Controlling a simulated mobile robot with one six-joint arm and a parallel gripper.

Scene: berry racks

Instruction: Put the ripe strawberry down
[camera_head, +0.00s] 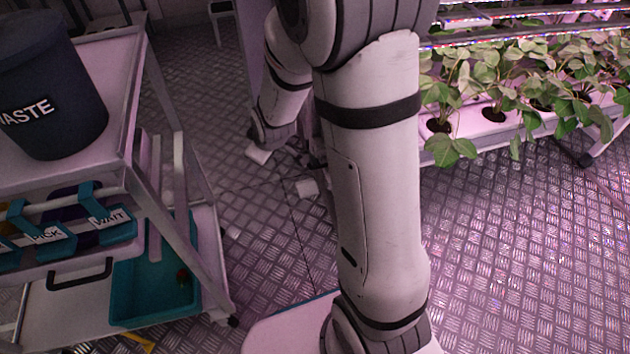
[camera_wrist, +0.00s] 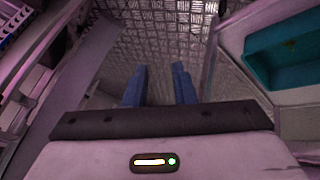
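A small reddish thing (camera_head: 182,277), probably the ripe strawberry, lies in the teal tray (camera_head: 128,305) on the cart's lower shelf. The tray also shows at the upper right of the wrist view (camera_wrist: 262,42), with a small dark spot (camera_wrist: 290,43) in it, too small to make out. My gripper (camera_wrist: 158,70) has its two blue fingers apart, and only metal floor shows between them. It is empty and apart from the tray, which lies to its right in the wrist view. In the head view I cannot make out the fingertips.
The cart (camera_head: 125,75) on the left carries a dark WASTE bin (camera_head: 50,100) on top. Below are teal holders labelled PICK (camera_head: 47,234) and WAIT (camera_head: 112,219). A plant rack (camera_head: 480,135) with strawberry plants stands at the right. Patterned metal floor (camera_head: 500,240) is clear between.

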